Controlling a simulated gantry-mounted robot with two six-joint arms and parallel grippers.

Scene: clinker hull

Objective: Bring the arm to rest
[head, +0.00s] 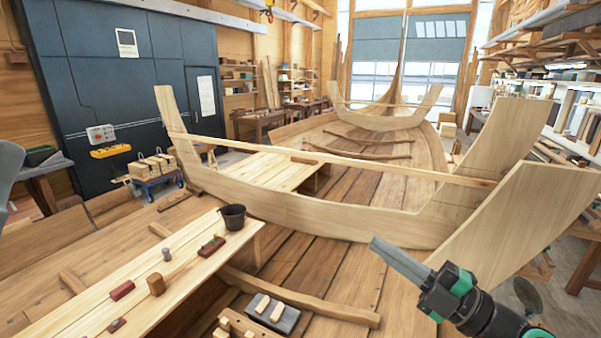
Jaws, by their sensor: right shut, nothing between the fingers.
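My right gripper (402,264) comes in from the lower right in the head view. It is shut and empty, its fingers pointing up and left. It hangs over the hull's floor planks (345,268), in front of a large curved wooden frame (330,212), and I see it touching nothing. My left gripper is not in view. A grey edge at the far left may be part of my left arm, but I cannot tell.
A plank bench (190,260) at lower left holds a dark bucket (233,217) and several small tools and blocks. A dark tray (273,313) with light blocks lies at bottom centre. A long batten (330,160) spans the frame. Planks right of the bench are mostly clear.

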